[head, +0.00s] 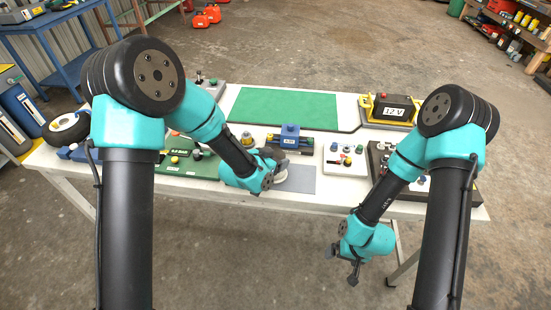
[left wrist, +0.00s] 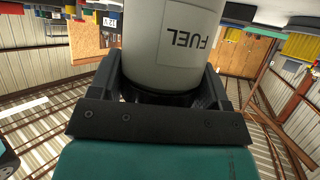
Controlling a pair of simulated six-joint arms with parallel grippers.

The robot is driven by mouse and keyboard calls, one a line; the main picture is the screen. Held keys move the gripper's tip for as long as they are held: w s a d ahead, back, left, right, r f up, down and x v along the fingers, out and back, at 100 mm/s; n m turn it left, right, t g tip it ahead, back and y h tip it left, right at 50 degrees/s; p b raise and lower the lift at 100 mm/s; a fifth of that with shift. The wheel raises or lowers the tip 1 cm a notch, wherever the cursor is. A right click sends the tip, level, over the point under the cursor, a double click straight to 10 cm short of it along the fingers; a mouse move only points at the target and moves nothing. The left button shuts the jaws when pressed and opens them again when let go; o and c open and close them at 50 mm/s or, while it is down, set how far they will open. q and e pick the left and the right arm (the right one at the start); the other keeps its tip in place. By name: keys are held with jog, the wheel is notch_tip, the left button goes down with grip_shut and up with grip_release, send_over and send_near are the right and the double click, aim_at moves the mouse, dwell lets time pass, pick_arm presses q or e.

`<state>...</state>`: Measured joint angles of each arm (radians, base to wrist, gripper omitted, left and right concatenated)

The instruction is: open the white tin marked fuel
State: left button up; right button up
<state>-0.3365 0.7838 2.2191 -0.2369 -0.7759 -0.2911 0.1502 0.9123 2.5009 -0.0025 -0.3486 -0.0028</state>
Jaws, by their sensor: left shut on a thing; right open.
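The white tin marked fuel (left wrist: 172,50) fills the upper middle of the left wrist view, its label upside down there. My left gripper (left wrist: 165,90) is shut on it, with a dark finger on each side of its body. In the head view my left gripper (head: 274,166) is over the front of the table, at the left part of a grey mat (head: 303,180), and hides most of the tin; only a pale bit (head: 282,178) shows beside the fingers. The lid cannot be made out. My right gripper (head: 343,264) is open and empty, low in front of the table's front edge.
Behind the mat stands a blue device (head: 290,138). A white panel with knobs (head: 345,160) is to the right, a green board (head: 195,164) to the left. A yellow-framed 12 V battery (head: 390,109) stands at the back right. The green mat (head: 285,105) is clear.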

pick_arm(q)
jog(key=o, duration=1.7)
jog(key=shift+f, duration=0.15)
jog(key=shift+s+a+r, duration=0.1)
jog(key=shift+s+r, duration=0.05)
jog(key=shift+r, duration=0.15)
jog(key=v, duration=1.1)
jog(key=shift+s+a, duration=0.2)
